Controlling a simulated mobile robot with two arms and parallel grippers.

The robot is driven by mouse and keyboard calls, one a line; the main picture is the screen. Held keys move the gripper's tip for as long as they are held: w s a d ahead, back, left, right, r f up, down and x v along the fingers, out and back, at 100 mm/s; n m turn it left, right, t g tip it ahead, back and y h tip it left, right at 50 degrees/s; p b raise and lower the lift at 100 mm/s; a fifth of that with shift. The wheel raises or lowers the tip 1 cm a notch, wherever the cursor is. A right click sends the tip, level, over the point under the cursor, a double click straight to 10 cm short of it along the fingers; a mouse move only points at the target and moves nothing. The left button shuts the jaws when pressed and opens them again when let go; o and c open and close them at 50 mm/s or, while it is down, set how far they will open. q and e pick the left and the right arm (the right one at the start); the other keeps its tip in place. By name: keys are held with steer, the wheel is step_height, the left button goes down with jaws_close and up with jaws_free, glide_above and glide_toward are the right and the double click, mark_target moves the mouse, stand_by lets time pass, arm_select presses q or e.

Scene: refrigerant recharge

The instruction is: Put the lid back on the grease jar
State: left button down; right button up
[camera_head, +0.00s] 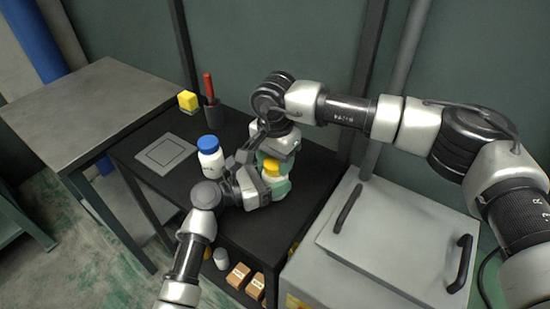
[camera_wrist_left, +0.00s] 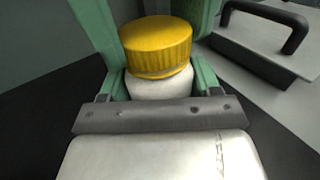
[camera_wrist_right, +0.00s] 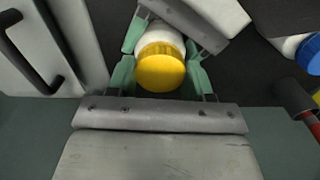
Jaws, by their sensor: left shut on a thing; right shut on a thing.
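The grease jar is a small white jar (camera_wrist_left: 160,86) with a ribbed yellow lid (camera_wrist_left: 156,46). The lid is on top of the jar's mouth, roughly level. Whether it is fully screwed down I cannot tell. My left gripper (camera_wrist_left: 158,90) is shut on the jar's white body from the side. My right gripper (camera_wrist_right: 160,78) comes from above and behind, shut around the yellow lid, which also shows in the right wrist view (camera_wrist_right: 160,68). In the head view the yellow lid (camera_head: 271,167) shows between both grippers, and most of the jar is hidden.
A white bottle with a blue cap (camera_head: 209,158) stands left of my left gripper. Behind it are a yellow cube (camera_head: 188,100) and a dark holder with a red-handled tool (camera_head: 210,95). A grey square mat (camera_head: 166,153) lies bare. A grey lidded box (camera_head: 385,235) stands right.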

steer(key=m, duration=1.1)
steer(key=shift+m, duration=0.3)
steer(key=m, duration=0.5)
steer(key=shift+m, duration=0.4)
steer(key=m, duration=0.6)
steer(key=shift+f+m, duration=0.1)
steer(key=shift+m, duration=0.3)
steer(key=o, duration=1.1)
step_height(320, 180, up, 12)
steer(key=shift+r, duration=0.1)
